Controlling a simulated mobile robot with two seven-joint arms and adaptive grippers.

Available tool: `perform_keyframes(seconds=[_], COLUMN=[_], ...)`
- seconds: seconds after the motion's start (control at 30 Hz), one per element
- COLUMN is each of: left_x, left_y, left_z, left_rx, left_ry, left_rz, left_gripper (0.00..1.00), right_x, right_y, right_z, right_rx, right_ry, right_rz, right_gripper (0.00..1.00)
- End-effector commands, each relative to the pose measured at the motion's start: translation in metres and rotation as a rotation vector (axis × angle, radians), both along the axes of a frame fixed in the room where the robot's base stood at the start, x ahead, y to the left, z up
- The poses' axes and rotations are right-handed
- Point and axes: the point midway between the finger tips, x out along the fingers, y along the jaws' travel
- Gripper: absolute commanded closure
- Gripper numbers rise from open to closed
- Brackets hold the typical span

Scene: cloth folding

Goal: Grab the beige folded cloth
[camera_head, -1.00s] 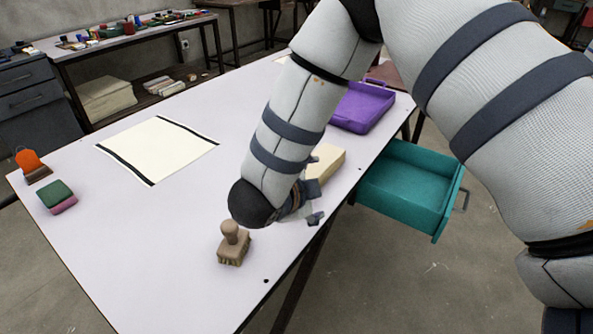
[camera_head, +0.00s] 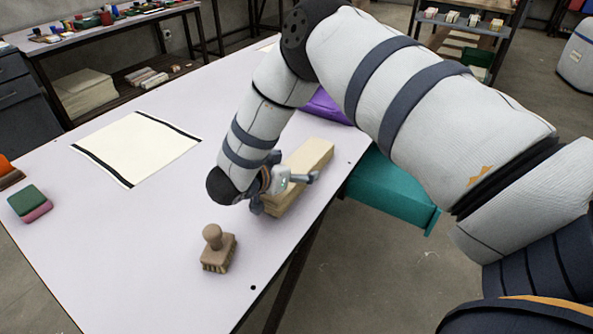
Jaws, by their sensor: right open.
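The beige folded cloth (camera_head: 310,158) lies as a long, thick, block-like bundle near the right edge of the table. My right gripper (camera_head: 286,193) is open at the near end of the cloth, low over the table. One finger shows over the cloth's right side and the other at its near left corner. The wrist and forearm hide part of the cloth, and I cannot tell whether the fingers touch it. My left gripper is not in view.
A wooden-handled brush (camera_head: 218,250) stands just in front of the gripper. A cream sheet with black bands (camera_head: 137,148), a green-and-pink sponge (camera_head: 29,203) and a purple tray (camera_head: 328,106) are on the table (camera_head: 120,245). A teal drawer (camera_head: 390,188) sits beyond its right edge.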

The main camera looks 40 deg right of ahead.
Motion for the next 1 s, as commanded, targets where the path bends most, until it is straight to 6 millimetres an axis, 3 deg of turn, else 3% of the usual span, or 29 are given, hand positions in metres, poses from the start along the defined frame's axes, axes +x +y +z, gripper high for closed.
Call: perform_keyframes(seconds=[0.23, 0.4, 0.5, 0.8, 1.0], left_x=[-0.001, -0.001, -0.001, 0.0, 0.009], left_y=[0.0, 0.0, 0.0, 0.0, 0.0], left_z=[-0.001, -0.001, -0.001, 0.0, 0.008], left_rx=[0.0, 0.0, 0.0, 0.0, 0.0], left_ry=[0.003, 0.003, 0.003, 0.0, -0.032], left_rz=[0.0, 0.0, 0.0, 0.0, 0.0], left_gripper=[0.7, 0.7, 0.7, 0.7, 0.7], right_x=[0.002, 0.002, 0.002, 0.002, 0.001], right_y=[-0.007, -0.007, -0.007, -0.007, -0.008], right_z=[-0.005, -0.005, -0.005, -0.001, 0.037], right_rx=[0.002, 0.001, 0.002, 0.001, 0.0], right_ry=[0.002, 0.001, 0.001, -0.001, -0.011], right_rz=[0.002, 0.001, 0.0, 0.0, 0.001], right_gripper=[0.21, 0.59, 0.77, 0.77, 0.77])
